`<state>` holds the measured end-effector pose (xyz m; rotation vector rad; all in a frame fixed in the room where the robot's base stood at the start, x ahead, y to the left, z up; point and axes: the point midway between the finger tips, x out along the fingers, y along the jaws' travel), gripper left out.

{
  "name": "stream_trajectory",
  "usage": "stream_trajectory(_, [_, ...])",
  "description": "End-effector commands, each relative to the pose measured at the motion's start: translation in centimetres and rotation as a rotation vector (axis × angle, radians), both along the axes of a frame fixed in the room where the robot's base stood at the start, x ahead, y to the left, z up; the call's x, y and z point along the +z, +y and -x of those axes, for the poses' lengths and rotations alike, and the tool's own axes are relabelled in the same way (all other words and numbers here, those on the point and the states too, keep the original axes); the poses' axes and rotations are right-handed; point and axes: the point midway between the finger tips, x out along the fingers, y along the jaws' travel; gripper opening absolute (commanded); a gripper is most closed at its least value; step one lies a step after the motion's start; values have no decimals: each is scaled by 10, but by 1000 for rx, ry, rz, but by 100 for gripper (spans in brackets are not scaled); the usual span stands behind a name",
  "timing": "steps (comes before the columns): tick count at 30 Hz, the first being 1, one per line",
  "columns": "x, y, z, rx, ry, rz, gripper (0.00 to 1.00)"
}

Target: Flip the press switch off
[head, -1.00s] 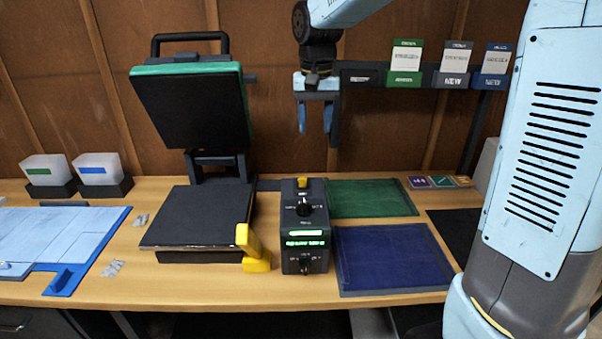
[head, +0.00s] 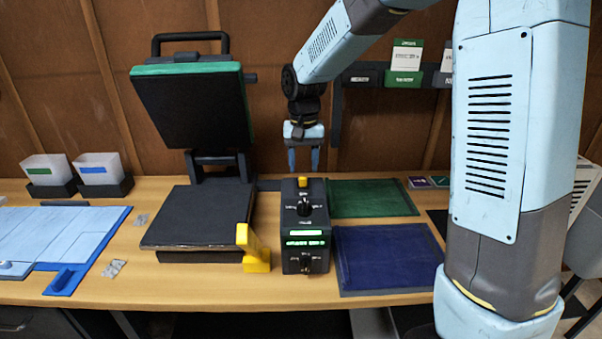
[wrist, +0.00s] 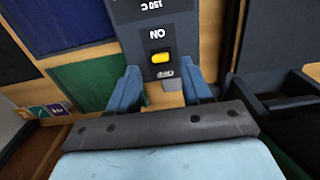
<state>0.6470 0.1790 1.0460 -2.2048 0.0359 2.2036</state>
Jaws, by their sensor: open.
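The press switch is a small yellow rocker (head: 302,182) on the top rear of the dark control box (head: 305,226). In the wrist view the yellow switch (wrist: 161,57) sits beside an "ON" label, with another small label on its other side, too small to read. My gripper (head: 304,162) is open and empty, pointing down above and behind the switch. In the wrist view its two blue fingertips (wrist: 160,80) stand to either side of the switch's line, apart from it. The box's front shows a lit green display and dark knobs.
Green (head: 370,198) and blue (head: 388,258) mats lie to the right. A rack with cards (head: 405,65) is on the wall behind.

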Motion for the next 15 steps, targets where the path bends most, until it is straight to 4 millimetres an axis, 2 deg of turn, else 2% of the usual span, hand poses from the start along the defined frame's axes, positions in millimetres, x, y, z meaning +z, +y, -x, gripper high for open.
stream_trajectory(3, [-17, 0, 0, 1, 3, 1, 49])
stream_trajectory(6, [-26, 0, 0, 0, 1, 0, 49])
stream_trajectory(15, [-34, 0, 0, -1, 0, 0, 49])
